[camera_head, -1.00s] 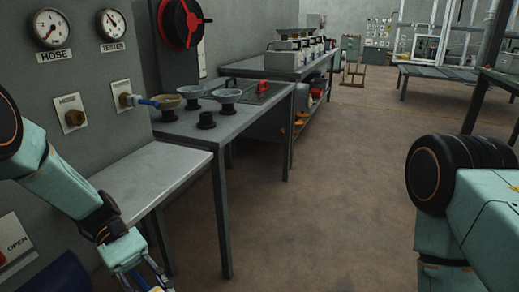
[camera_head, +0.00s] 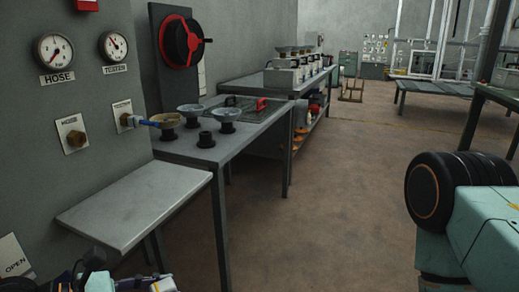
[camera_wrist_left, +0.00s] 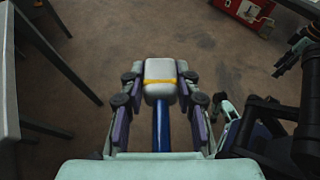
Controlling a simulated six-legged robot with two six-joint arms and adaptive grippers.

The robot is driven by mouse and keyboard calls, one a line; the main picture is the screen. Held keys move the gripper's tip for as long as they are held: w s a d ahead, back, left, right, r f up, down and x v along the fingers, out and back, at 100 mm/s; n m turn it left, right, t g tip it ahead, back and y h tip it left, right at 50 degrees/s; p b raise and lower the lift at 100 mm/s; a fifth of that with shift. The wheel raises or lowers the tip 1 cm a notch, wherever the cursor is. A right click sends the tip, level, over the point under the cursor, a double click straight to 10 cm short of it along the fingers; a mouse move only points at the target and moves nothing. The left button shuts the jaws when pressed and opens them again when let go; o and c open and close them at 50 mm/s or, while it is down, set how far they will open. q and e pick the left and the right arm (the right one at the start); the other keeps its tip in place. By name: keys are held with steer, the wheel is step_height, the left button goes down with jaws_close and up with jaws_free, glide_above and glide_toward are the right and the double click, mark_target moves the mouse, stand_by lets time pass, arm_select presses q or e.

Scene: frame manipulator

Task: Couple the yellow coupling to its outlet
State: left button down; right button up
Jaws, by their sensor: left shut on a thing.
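The coupling (camera_wrist_left: 160,72) is pale grey with a yellow band and a blue hose (camera_wrist_left: 161,125) below it. My left gripper (camera_wrist_left: 160,92) is shut on it, one finger on each side. In the head view, only part of the coupling (camera_head: 164,285) shows at the bottom edge. On the wall panel, a brass outlet (camera_head: 76,138) sits bare on its plate, left of a second outlet (camera_head: 127,121) with a blue fitting attached. The held coupling is low and well apart from both outlets. My right forearm shows at the right; its gripper is out of view.
A grey shelf (camera_head: 135,205) juts out below the outlets. Beyond it, a table (camera_head: 205,152) holds several funnel-shaped parts. Two gauges (camera_head: 54,51) are above the outlets. A red box (camera_wrist_left: 243,10) stands on the floor in the wrist view. The floor to the right is open.

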stand_by(0.3)
arm_select(q)
steer(key=shift+f, duration=0.1)
steer(key=f, duration=0.2)
steer(key=s+f, duration=0.1)
steer(key=f, duration=0.2)
steer(key=shift+s+f, duration=0.3)
steer(key=shift+a, duration=0.2)
